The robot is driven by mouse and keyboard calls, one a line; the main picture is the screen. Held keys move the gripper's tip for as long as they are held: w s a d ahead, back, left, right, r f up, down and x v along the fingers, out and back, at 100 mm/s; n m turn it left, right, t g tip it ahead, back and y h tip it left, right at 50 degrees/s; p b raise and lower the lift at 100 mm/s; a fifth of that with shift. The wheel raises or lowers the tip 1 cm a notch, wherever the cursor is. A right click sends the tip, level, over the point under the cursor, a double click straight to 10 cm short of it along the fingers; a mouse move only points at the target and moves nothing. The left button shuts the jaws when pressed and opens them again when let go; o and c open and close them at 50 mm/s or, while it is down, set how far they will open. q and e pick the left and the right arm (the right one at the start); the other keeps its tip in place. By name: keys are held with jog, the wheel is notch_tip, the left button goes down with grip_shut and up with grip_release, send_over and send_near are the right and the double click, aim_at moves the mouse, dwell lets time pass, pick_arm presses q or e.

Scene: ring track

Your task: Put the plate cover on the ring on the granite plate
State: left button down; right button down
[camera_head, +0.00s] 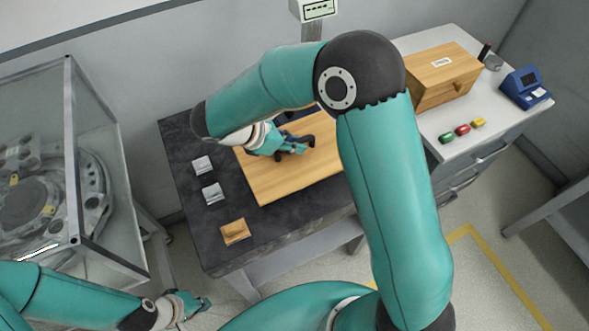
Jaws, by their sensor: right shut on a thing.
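The plate cover (274,183) is a flat light-wood board, over or on the dark granite plate (184,158). I cannot tell whether it touches the stone. My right gripper (302,147) reaches over from the right and is shut on the cover near its middle; the grip itself is small and partly hidden. My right arm hides the cover's right side. No ring can be made out. My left gripper (203,304) is low at the left, off the front of the granite plate and away from the cover. Its jaw opening is too small to read.
Two grey metal blocks (203,164) (212,192) and a small wooden block (235,231) lie along the granite's left side. A glass-walled machine (110,150) stands left. A cabinet (500,115) at right bears a wooden box (437,75), a blue device (525,88) and coloured pieces (462,130).

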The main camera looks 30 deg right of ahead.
aim_at(290, 164)
jog(key=f+b, duration=0.2)
jog(key=f, duration=0.2)
jog(key=f+b, duration=0.3)
jog(key=f, duration=0.1)
jog(key=shift+s+a+f, duration=0.1)
jog(key=shift+s+a, duration=0.05)
jog(key=shift+s, duration=0.05)
jog(key=shift+s+f, duration=0.1)
jog(key=shift+s, duration=0.1)
jog(key=c, duration=1.2)
grip_release()
jog(key=shift+s, duration=0.1)
jog(key=shift+o, duration=0.2)
jog(key=shift+w+d+f, duration=0.2)
jog(key=shift+w+a+r, duration=0.1)
jog(key=shift+a+r, duration=0.05)
jog(key=shift+r, duration=0.05)
jog(key=shift+w+a+r, duration=0.15)
jog(key=shift+a+r, duration=0.25)
jog(key=b+v, duration=0.1)
jog(key=v, duration=1)
jog(key=shift+d+r, duration=0.15)
